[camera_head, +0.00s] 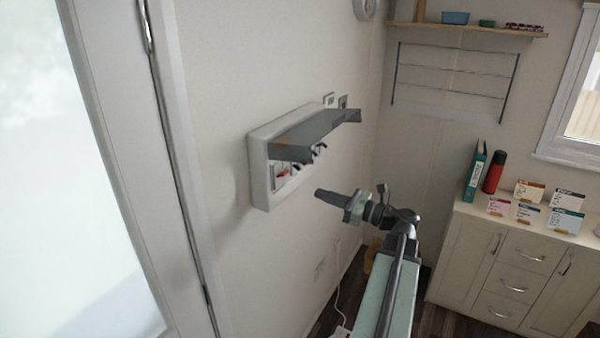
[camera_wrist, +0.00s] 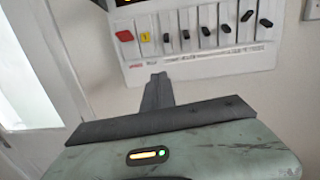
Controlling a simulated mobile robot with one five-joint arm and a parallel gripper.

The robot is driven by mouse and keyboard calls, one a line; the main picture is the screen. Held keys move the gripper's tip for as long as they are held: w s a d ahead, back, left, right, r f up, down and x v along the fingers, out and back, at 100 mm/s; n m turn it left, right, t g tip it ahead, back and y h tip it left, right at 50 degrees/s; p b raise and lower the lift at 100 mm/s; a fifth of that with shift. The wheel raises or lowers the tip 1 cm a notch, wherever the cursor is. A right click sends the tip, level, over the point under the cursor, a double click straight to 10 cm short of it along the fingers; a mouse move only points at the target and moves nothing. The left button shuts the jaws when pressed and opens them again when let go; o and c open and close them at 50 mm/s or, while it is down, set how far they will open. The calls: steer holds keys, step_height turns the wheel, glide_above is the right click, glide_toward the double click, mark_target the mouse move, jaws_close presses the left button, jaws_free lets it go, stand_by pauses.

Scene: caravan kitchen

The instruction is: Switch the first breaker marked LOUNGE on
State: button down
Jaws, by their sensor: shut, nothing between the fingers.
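The breaker box (camera_head: 260,178) is a white unit on the wall, with its grey cover (camera_head: 312,135) swung up. In the wrist view its panel (camera_wrist: 190,65) shows at the top with a row of switches: a red one (camera_wrist: 125,36), a yellow one (camera_wrist: 144,37) and several black ones (camera_wrist: 185,34). One black lever (camera_wrist: 246,16) towards the right sits higher than its neighbours. The labels are too small to read, so I cannot tell which is LOUNGE. My gripper (camera_head: 320,192) is shut and empty, apart from the box; its fingertips (camera_wrist: 158,77) show below the row.
The raised cover juts out from the wall above the switches. A door frame (camera_head: 180,150) stands to the left. A cabinet (camera_head: 510,255) at the right carries a green binder (camera_head: 475,172), a red flask (camera_head: 493,172) and several cards. Open air lies between my gripper and the box.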

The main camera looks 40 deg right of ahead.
mark_target(294, 172)
steer(key=shift+s+d+r+m+t+h, duration=0.3)
steer(key=shift+s+d+r+m+t, duration=0.3)
steer(key=shift+s+d+r+m, duration=0.3)
steer(key=shift+w+d, duration=0.1)
steer(key=shift+w, duration=0.05)
steer(key=p+x, duration=0.1)
steer(key=x, duration=0.9)
steer(key=shift+f, duration=0.15)
steer(key=shift+p, duration=0.3)
